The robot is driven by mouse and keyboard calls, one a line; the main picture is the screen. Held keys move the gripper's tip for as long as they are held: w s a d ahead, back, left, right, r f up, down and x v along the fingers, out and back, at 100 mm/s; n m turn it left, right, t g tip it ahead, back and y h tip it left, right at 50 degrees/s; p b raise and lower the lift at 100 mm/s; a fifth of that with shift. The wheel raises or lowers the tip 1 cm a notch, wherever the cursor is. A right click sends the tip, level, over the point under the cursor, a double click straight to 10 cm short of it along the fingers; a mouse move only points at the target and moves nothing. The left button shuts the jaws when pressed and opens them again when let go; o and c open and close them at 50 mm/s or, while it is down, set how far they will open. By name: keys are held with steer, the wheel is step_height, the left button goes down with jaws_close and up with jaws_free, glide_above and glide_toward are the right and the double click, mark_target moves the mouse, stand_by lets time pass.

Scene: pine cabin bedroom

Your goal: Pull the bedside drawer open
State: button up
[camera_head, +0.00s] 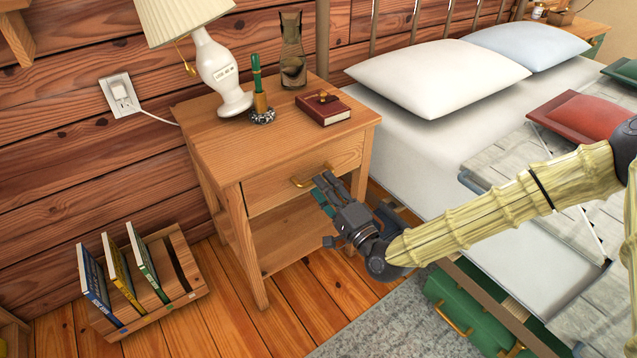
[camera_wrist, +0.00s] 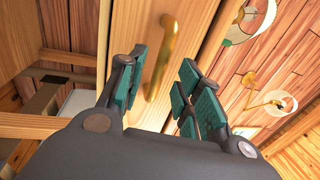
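The wooden bedside table has one drawer (camera_head: 278,188) under its top, and its front looks flush with the frame, so it looks shut. A brass bar handle (camera_head: 302,181) sits on the drawer front. My gripper (camera_head: 322,189) is in front of the drawer with its fingertips close to the handle's right end. In the wrist view my gripper (camera_wrist: 164,88) is open, with teal pads apart on both sides. The handle (camera_wrist: 162,55) shows in the gap between the pads, running lengthwise. I cannot tell whether a pad touches it.
On the tabletop (camera_head: 215,145) stand a lamp (camera_head: 218,70), a pen holder (camera_head: 262,108), a dark red book (camera_head: 323,108) and a brown stand (camera_head: 292,55). The bed (camera_head: 440,150) is close on the right. A book rack (camera_head: 150,290) is on the floor at left.

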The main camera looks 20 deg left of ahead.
steer(key=shift+b+x, duration=0.3)
steer(key=shift+x, duration=1.3)
steer(key=shift+c, duration=0.4)
jaws_close()
